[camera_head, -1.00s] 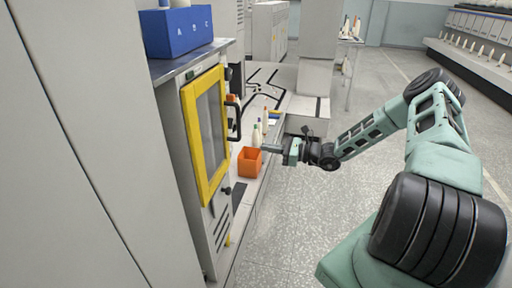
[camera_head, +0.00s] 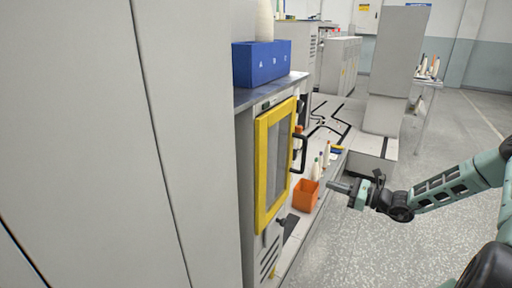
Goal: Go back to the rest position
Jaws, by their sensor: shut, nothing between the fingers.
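My gripper (camera_head: 338,187) is at the right of centre, at the end of my green and black arm. It points left and is shut with nothing in it. Its tip is just right of an orange bin (camera_head: 306,195), which stands on a low grey ledge. I cannot tell the exact gap between them. Several bobbins (camera_head: 317,168) stand behind the bin.
A cabinet with a yellow-framed door (camera_head: 261,165) and black handle (camera_head: 299,153) stands left of the bin. A blue lettered box (camera_head: 261,64) sits on top. A large grey panel (camera_head: 90,150) fills the left. Open speckled floor (camera_head: 365,255) lies below my arm.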

